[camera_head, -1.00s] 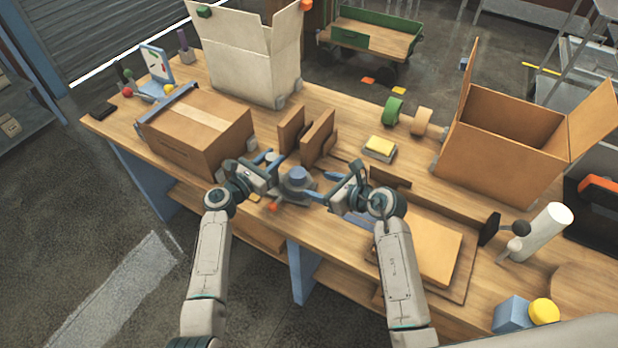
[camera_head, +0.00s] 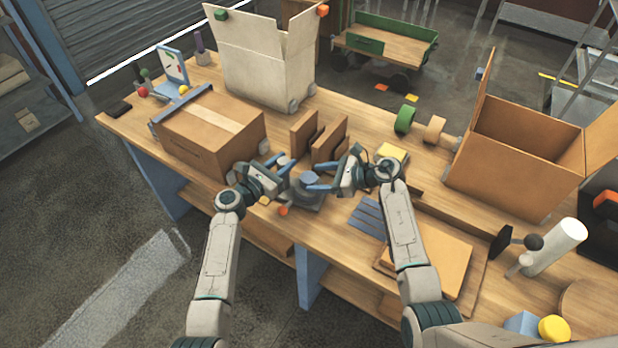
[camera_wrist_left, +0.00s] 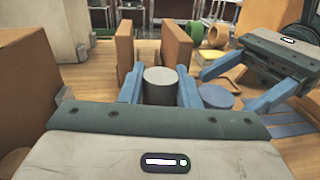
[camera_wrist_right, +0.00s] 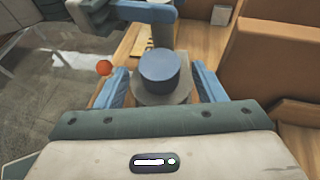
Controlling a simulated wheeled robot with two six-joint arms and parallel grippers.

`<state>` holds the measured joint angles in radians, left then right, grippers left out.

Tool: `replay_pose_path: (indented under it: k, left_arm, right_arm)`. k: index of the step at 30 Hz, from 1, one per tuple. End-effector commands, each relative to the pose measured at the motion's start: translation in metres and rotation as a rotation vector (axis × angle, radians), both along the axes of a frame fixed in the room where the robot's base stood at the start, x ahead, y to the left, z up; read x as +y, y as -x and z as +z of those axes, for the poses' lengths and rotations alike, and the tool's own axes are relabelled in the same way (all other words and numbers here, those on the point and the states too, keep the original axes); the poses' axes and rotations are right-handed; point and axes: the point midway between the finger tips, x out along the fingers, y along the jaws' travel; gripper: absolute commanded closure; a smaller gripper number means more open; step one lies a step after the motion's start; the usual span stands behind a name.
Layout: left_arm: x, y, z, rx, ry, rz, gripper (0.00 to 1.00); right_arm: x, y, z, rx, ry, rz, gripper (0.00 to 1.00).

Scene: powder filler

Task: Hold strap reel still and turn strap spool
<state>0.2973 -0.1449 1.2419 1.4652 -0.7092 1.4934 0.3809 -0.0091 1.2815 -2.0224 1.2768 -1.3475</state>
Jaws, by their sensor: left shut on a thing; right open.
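The strap reel stands near the workbench's front edge, with a grey base and an upright grey post (camera_wrist_left: 160,85). The strap spool (camera_head: 308,179) shows as a round blue top; in the right wrist view, it is a blue cylinder (camera_wrist_right: 160,68) on a grey disc. My left gripper (camera_head: 281,168) is shut on the grey post; its fingers show on both sides in the left wrist view. My right gripper (camera_head: 318,181) is open, its fingers on either side of the spool. Contact with the spool cannot be told.
An orange ball (camera_wrist_right: 104,68) sits beside the reel. Upright brown boards (camera_head: 330,138) stand just behind it. A closed carton (camera_head: 212,130) is at left, an open carton (camera_head: 515,160) at right. A blue slatted piece (camera_head: 370,214) lies right of the reel.

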Motion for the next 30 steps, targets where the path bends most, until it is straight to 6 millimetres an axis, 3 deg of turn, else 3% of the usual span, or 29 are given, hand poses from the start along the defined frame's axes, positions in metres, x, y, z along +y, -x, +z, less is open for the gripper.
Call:
replay_pose_path:
  k: [7,18,25,30]
  left_arm:
    - [0.0,0.0,0.0,0.0,0.0,0.001,1.0]
    - [0.0,0.0,0.0,0.0,0.0,0.001,1.0]
    - [0.0,0.0,0.0,0.0,0.0,0.001,1.0]
    - [0.0,0.0,0.0,0.0,0.0,0.001,1.0]
  right_arm:
    - [0.027,-0.01,-0.011,0.0,-0.001,0.001,0.37]
    - [0.031,-0.011,-0.014,-0.001,0.001,0.0,0.37]
    - [0.031,-0.011,-0.014,-0.001,0.001,0.0,0.81]
    - [0.031,-0.011,-0.014,0.001,0.001,-0.007,0.81]
